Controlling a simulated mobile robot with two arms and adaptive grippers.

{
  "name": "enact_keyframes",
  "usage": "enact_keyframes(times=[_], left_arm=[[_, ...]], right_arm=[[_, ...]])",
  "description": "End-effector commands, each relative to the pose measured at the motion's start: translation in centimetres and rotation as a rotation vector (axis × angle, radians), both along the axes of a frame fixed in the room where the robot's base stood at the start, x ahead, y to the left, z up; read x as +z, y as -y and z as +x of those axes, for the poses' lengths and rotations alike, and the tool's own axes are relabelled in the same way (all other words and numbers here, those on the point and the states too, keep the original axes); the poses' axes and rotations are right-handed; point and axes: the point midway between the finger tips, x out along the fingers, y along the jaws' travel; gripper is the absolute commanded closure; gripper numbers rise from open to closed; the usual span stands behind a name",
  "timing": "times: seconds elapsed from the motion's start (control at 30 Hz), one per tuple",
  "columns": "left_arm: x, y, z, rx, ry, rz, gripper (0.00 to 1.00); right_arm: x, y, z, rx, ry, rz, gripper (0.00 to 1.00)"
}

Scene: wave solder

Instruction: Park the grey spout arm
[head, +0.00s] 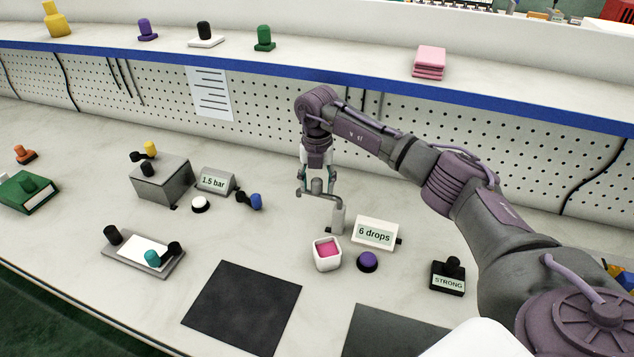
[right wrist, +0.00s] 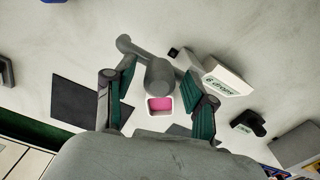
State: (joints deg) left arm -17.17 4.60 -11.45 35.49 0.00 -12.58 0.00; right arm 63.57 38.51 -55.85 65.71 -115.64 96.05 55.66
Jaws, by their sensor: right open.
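The grey spout arm (head: 327,196) is a thin bar with a round knob, carried by a short grey post (head: 338,220) beside the "6 drops" sign (head: 375,233). In the right wrist view the spout arm's knob (right wrist: 160,76) stands between my fingers. My right gripper (head: 318,186) is open, pointing down, with one finger on each side of the knob; whether either finger touches it I cannot tell. It also shows in the right wrist view (right wrist: 160,98). A white cup with pink contents (head: 327,253) stands in front of the post. My left gripper is not in view.
A purple button (head: 367,262) and a black "STRONG" stamp (head: 448,278) stand to the right. A grey box (head: 163,182), "1.5 bar" sign (head: 215,181) and white button (head: 200,204) are to the left. A dark mat (head: 243,308) lies bare in front.

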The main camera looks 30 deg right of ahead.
Motion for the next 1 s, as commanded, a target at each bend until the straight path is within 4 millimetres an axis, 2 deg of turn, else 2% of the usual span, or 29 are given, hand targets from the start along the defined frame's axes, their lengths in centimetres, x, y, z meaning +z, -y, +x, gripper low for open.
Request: enact_keyframes(times=[0.17,0.4,0.53,0.67,1.0], left_arm=[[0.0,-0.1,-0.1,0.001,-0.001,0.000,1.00],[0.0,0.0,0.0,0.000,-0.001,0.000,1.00],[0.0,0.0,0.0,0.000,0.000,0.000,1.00],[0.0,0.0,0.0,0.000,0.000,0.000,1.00],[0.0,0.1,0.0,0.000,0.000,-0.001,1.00]], right_arm=[[1.4,0.0,0.1,0.000,0.004,0.000,0.45],[5.5,0.1,0.1,0.000,0.003,-0.001,0.45],[6.9,0.0,0.1,0.000,0.001,0.000,0.45],[7.5,0.1,0.0,-0.001,0.000,0.000,0.45],[7.5,0.0,0.0,-0.001,0.000,0.000,0.45]])
